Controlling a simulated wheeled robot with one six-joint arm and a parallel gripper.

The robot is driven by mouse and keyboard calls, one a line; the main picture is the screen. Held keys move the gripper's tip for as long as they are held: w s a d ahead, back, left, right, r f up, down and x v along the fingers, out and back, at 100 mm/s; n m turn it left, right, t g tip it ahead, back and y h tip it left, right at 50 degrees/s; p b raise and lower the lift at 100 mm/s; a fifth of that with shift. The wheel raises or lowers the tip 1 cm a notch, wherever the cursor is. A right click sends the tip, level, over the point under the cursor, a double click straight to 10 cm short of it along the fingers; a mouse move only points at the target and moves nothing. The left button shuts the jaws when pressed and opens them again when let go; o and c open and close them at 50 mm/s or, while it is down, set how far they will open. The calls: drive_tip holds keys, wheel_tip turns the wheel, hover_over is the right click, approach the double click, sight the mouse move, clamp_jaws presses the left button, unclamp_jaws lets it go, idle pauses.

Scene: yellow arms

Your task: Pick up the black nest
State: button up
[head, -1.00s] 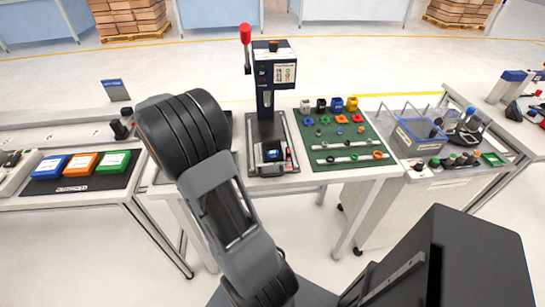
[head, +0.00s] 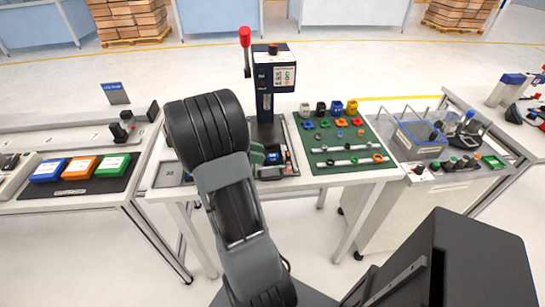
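A small black block (head: 321,108), which looks like the black nest, stands in the back row on the green mat (head: 325,168). A white block (head: 305,110) is to its left, and a blue block (head: 337,107) and a yellow block (head: 352,106) are to its right. My arm rises from the bottom, left of the mat, in front of the press. My gripper is hidden behind the arm's thick black joint. A dark green part (head: 257,153) shows at that joint's right edge; I cannot tell whether it belongs to my gripper.
The press (head: 265,88) with a red-knobbed lever stands upright just left of the mat. Small coloured rings and rods lie on the mat. Blue, orange and green boxes (head: 81,167) sit on the left table.

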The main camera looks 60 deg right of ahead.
drive_tip(key=shift+x, duration=1.25)
clamp_jaws()
